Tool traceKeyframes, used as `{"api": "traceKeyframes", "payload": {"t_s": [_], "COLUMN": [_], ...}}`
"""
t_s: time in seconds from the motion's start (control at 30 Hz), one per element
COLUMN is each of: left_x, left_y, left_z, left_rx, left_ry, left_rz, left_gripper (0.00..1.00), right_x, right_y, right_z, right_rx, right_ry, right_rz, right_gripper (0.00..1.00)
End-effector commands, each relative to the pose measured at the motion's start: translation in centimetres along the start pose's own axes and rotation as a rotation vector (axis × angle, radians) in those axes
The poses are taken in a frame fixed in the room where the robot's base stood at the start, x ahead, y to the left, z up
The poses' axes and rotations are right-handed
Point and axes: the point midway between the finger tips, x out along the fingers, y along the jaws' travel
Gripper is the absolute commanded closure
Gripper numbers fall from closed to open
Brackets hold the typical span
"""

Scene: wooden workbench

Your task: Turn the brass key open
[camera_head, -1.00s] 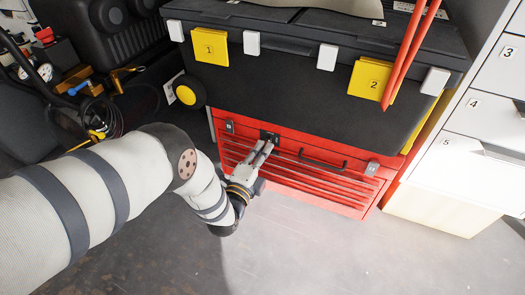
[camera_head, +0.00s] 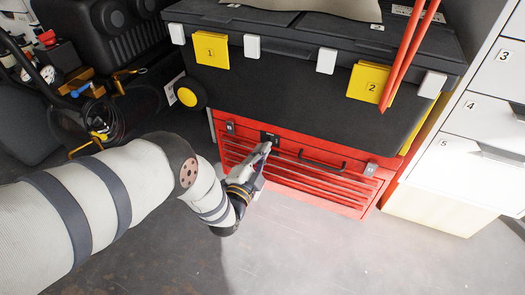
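The red toolbox (camera_head: 342,183) stands on the floor under a black chest, with a small black lock plate (camera_head: 270,137) at its upper front. My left gripper (camera_head: 266,147) reaches up to this plate, its fingertips at or just in front of it. The fingers are seen nearly edge-on and overlap, so I cannot tell the gap between them. No brass key shows; the fingers may hide it. My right gripper is not in view.
The black chest (camera_head: 300,103) with yellow tags 1 and 2 overhangs the red toolbox. White drawers (camera_head: 465,175) stand at the right. The grey floor (camera_head: 340,260) in front is clear.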

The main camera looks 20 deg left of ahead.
Motion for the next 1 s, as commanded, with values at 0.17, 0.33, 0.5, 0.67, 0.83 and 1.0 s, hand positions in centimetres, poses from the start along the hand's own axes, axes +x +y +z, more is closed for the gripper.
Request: {"api": "traceKeyframes", "payload": {"t_s": [0.17,0.33,0.5,0.67,0.83,1.0], "left_x": [-0.05,-0.04,-0.07,-0.08,-0.08,-0.07], "left_y": [-0.02,-0.01,0.04,0.04,0.04,0.05], "left_z": [0.03,0.01,0.03,0.07,0.08,0.07], "left_rx": [-0.166,-0.327,-0.489,-0.635,-0.773,-0.883], "left_ry": [-0.001,0.0,-0.001,-0.002,-0.002,-0.002], "left_rz": [0.001,0.001,0.001,0.001,0.001,0.001], "left_gripper": [1.0,1.0,1.0,1.0,1.0,1.0], "right_x": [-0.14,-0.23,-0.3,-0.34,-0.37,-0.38], "right_y": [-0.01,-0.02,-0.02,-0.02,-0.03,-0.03], "right_z": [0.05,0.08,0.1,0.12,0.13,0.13], "right_rx": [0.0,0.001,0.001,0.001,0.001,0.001], "right_ry": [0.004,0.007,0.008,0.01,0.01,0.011], "right_rz": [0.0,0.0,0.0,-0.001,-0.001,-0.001], "right_gripper": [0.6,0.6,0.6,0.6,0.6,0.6]}}
